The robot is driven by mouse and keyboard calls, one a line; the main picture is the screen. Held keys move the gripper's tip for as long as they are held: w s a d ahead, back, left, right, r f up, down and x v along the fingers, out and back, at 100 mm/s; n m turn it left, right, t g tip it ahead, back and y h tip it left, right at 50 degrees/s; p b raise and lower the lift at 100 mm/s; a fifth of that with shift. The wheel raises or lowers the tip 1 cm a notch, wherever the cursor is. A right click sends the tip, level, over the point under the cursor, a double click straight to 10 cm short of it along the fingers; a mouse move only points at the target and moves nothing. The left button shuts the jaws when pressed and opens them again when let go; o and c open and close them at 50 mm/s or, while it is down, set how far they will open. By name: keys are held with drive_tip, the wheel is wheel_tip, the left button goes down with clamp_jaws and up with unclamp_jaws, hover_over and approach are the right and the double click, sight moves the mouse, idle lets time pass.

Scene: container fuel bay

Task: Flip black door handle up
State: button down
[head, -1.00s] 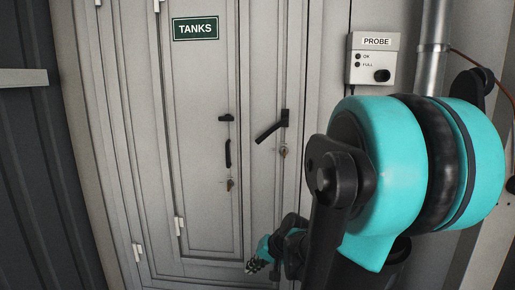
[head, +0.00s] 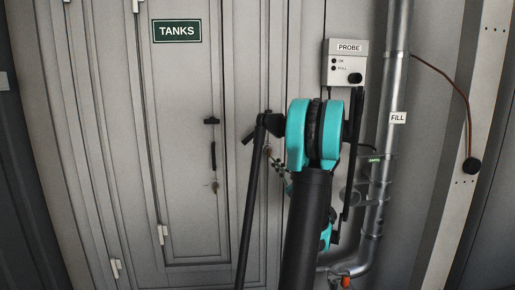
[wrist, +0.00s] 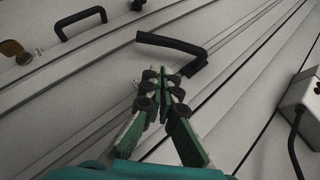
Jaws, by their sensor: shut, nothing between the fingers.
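The black door handle (wrist: 172,43) is a bent lever on the pale door in the wrist view, just beyond my fingertips. In the head view only its lower end (head: 247,137) shows, slanting down to the left; my arm hides the rest. My gripper (wrist: 160,78) is shut and empty, its tips just short of the lever in the wrist picture. Whether they touch it I cannot tell. In the head view the gripper is mostly hidden behind my arm.
A black pull handle (head: 213,155) and a small black latch (head: 211,121) sit on the door left of the lever. The probe box (head: 346,64) is to the right and shows in the wrist view (wrist: 302,98). A metal fill pipe (head: 384,150) runs further right.

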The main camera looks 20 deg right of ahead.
sight(253, 137)
drive_tip(key=x, duration=0.9)
drive_tip(key=shift+w+r, duration=0.3)
drive_tip(key=shift+w+a+r, duration=0.15)
drive_tip(key=shift+a+r, duration=0.1)
drive_tip(key=shift+a, duration=0.3)
drive_tip(key=shift+w+a+r, duration=0.3)
drive_tip(key=shift+a+r, duration=0.65)
drive_tip(key=shift+r, duration=0.1)
drive_tip(key=shift+w+a+r, duration=0.25)
drive_tip(key=shift+a+r, duration=0.7)
drive_tip(key=shift+r, duration=0.15)
drive_tip(key=shift+d, duration=0.15)
